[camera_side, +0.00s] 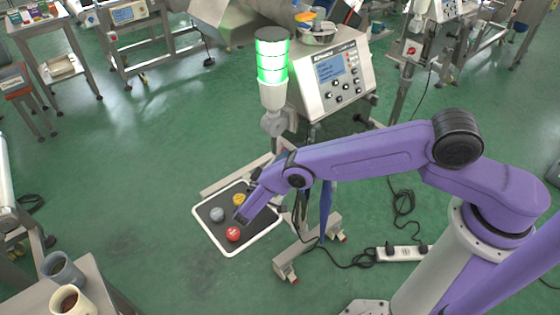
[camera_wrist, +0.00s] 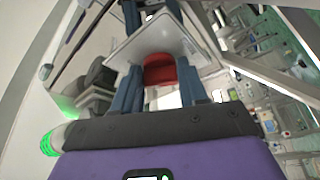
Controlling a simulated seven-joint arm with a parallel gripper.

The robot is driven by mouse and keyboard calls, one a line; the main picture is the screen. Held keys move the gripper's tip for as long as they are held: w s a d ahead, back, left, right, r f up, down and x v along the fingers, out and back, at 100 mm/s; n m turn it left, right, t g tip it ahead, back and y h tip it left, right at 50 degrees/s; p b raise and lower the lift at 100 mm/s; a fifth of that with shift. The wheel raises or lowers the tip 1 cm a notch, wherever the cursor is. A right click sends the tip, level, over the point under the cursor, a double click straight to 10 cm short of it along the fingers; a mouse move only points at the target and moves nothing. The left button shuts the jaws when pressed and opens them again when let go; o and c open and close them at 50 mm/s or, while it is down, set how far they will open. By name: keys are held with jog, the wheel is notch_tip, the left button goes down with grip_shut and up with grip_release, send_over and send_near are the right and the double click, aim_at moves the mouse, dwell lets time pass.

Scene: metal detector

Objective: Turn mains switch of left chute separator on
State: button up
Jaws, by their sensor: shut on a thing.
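In the side view, the left chute separator stands at the top middle, with its grey control box (camera_side: 335,82) and a green-lit signal tower (camera_side: 272,62). In the wrist view, a red block-like switch handle (camera_wrist: 159,72) sits in front of a light grey plate (camera_wrist: 150,40). My gripper (camera_wrist: 159,78) has its blue-grey fingers on either side of the red handle and is shut on it. The handle's exact turn angle is hard to tell. In the side view my purple arm hides the switch, and I cannot make out my fingertips.
A power strip (camera_side: 402,253) with dark cables lies on the floor near my base. Another machine with a red switch (camera_side: 411,50) stands at upper right.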

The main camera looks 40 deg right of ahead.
jog(key=shift+a, duration=0.1)
jog(key=o, duration=1.1)
jog(key=shift+c, duration=0.2)
notch_tip(320, 180, up, 6)
jog(key=s+a, duration=0.1)
jog(key=a, duration=0.1)
jog(key=shift+a+r, duration=0.25)
jog(key=shift+a, duration=0.1)
